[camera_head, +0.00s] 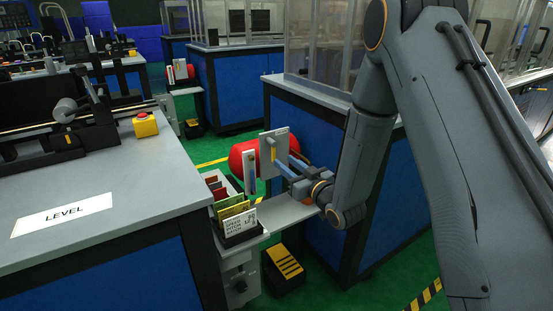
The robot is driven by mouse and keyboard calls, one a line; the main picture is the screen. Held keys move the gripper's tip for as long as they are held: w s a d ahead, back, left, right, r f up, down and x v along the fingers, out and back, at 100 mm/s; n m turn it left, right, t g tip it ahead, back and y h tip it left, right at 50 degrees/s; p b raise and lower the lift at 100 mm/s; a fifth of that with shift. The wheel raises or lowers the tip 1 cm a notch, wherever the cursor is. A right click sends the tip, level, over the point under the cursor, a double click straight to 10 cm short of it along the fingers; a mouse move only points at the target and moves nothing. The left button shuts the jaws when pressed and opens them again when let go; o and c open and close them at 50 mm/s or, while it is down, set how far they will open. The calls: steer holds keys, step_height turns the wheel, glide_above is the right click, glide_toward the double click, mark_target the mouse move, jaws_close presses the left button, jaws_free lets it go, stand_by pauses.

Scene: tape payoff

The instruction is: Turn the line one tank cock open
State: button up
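A red tank (239,157) lies behind a shelf between two blue-sided benches, in the middle of the view. An upright grey plate (281,142) stands in front of it, with a small yellow handle (273,150) on its face, which looks like the cock and stands close to upright. My gripper (283,170) reaches in from the right, its fingers pointing left at the plate, just below the handle. The fingers are small and seen from the side, so I cannot tell whether they are open or touch the handle.
A rack of coloured cards (231,207) and a white gauge-like strip (250,172) stand left of my gripper on the narrow shelf (285,213). Another red tank (181,73) is farther back. Clear panels rise above the right bench.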

mark_target(274, 154)
steer(key=x, duration=0.6)
steer(key=shift+w+a, duration=0.15)
steer(key=shift+w, duration=0.05)
jaws_close()
